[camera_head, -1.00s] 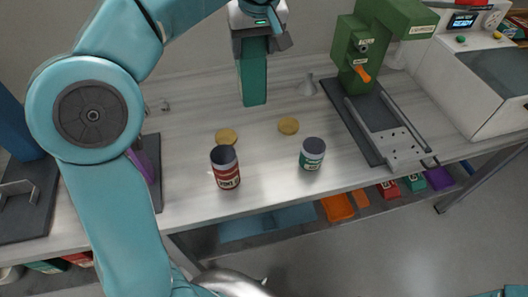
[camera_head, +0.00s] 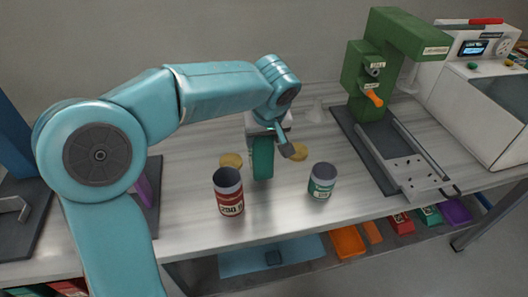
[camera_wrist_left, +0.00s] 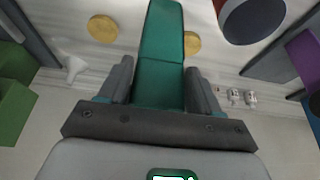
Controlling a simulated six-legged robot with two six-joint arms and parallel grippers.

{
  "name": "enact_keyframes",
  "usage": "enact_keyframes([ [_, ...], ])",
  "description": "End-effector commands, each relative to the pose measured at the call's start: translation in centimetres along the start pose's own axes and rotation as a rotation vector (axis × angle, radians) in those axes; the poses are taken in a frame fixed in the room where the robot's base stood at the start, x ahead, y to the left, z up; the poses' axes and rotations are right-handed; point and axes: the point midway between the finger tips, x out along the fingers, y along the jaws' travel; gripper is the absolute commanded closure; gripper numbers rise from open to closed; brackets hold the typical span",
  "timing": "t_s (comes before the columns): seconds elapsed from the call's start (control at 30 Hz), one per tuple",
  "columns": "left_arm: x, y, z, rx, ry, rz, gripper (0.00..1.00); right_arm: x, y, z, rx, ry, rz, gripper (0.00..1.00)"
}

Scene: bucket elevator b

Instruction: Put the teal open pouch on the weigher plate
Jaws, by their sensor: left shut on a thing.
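The teal pouch (camera_head: 263,160) hangs upright in my left gripper (camera_head: 270,138), which is shut on its upper part. Its lower end is low over the table, behind and right of the red-labelled can; I cannot tell if it touches. In the left wrist view the pouch (camera_wrist_left: 160,50) reaches up and away from between the fingers of the left gripper (camera_wrist_left: 160,85). Its opening is not clearly visible. I cannot tell which surface is the weigher plate. My right gripper is out of view.
A red-labelled can (camera_head: 229,198) and a green-labelled can (camera_head: 322,182) stand near the front edge. Gold discs (camera_head: 231,160) lie behind them. A green press (camera_head: 370,75) and a white machine (camera_head: 475,80) stand at right. A purple part (camera_head: 145,190) is at left.

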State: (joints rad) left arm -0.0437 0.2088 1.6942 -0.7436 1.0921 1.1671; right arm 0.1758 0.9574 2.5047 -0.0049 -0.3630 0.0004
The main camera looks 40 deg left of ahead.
Motion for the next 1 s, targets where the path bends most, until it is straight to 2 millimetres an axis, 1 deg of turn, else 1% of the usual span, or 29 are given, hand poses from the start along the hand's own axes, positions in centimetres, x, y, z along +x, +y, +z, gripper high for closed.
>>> enact_keyframes([
  [0.07, 0.7, 0.0, 0.2, 0.0, 0.0, -0.002, 0.54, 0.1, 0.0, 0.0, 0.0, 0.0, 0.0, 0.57],
  [0.2, 3.0, -0.1, 1.2, 0.001, -0.003, -0.004, 0.54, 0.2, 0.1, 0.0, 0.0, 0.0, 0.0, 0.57],
  [0.3, 4.0, 0.0, 1.6, 0.001, -0.002, -0.002, 0.54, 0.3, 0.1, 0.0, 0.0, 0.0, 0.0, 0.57],
  [0.37, 4.3, 0.0, 1.7, 0.0, -0.001, 0.0, 0.54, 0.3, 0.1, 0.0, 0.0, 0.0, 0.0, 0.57],
  [0.57, 4.3, 0.0, 1.7, 0.0, 0.0, 0.001, 0.54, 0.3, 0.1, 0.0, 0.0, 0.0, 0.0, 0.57],
  [0.73, 4.7, 0.0, 1.9, 0.0, 0.0, 0.001, 0.54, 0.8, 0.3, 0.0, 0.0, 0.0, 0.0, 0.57],
  [0.77, 4.6, 0.0, 1.9, 0.0, 0.0, 0.001, 0.3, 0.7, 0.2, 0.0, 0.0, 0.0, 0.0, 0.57],
  [0.8, 4.5, 0.0, 1.8, 0.0, 0.0, 0.001, 0.17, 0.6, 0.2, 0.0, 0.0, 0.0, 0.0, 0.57],
  [0.83, 4.5, 0.0, 1.8, 0.0, 0.0, 0.001, 0.11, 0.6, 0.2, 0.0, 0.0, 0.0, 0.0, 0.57],
  [1.0, 4.5, 0.0, 1.8, 0.0, 0.0, 0.0, 0.11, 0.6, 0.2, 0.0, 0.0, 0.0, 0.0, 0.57],
])
